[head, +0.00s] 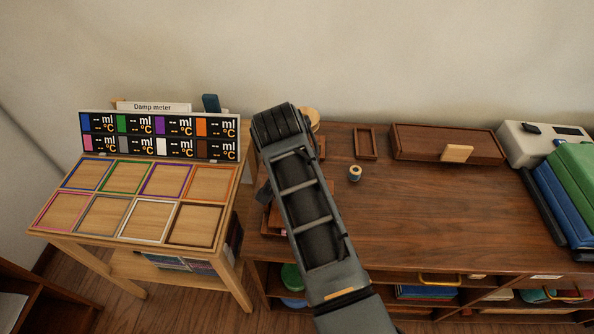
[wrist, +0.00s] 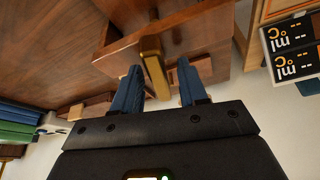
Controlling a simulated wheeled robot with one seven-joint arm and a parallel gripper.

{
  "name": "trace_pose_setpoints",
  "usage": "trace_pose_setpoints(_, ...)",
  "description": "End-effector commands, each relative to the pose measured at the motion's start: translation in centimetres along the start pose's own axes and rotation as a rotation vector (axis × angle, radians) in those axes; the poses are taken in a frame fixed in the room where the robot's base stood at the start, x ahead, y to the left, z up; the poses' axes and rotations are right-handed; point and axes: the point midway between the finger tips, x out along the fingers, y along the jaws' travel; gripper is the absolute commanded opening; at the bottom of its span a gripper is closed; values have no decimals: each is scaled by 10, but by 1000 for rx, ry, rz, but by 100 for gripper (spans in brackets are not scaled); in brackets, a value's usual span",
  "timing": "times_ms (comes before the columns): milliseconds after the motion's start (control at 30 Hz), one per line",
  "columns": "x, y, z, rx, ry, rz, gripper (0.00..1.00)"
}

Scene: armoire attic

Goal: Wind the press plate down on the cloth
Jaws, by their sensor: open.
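In the wrist view my gripper (wrist: 160,80) is open, its two blue fingers on either side of a yellowish-brown bar (wrist: 152,62). The bar's end reaches between the fingers, with a gap visible at each side; whether either touches it I cannot tell. The bar stands in front of a reddish-brown wooden structure (wrist: 195,35), perhaps part of the press. In the head view my arm covers most of that place. Wooden edges (head: 271,222) show at its left and a round pale wooden piece (head: 313,117) behind it. I cannot make out the press plate or the cloth.
The damp meter table (head: 135,244) with coloured frames stands at the left. On the dark wooden top (head: 430,215) are a thread spool (head: 355,174), a small open tray (head: 366,130) and a long box (head: 440,145). The top's middle is clear.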

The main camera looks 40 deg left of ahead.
Motion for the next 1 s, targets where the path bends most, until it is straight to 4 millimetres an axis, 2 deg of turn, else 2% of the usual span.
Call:
trace_pose_setpoints(167,-2,0,0,0,0,0,43)
trace_pose_setpoints(267,-12,-1,0,0,1,-2,43)
trace_pose_setpoints(500,-50,-1,0,-1,2,-2,43)
trace_pose_setpoints(700,-73,-1,0,-1,1,-1,43)
trace_pose_setpoints(1000,-78,0,0,0,0,0,43)
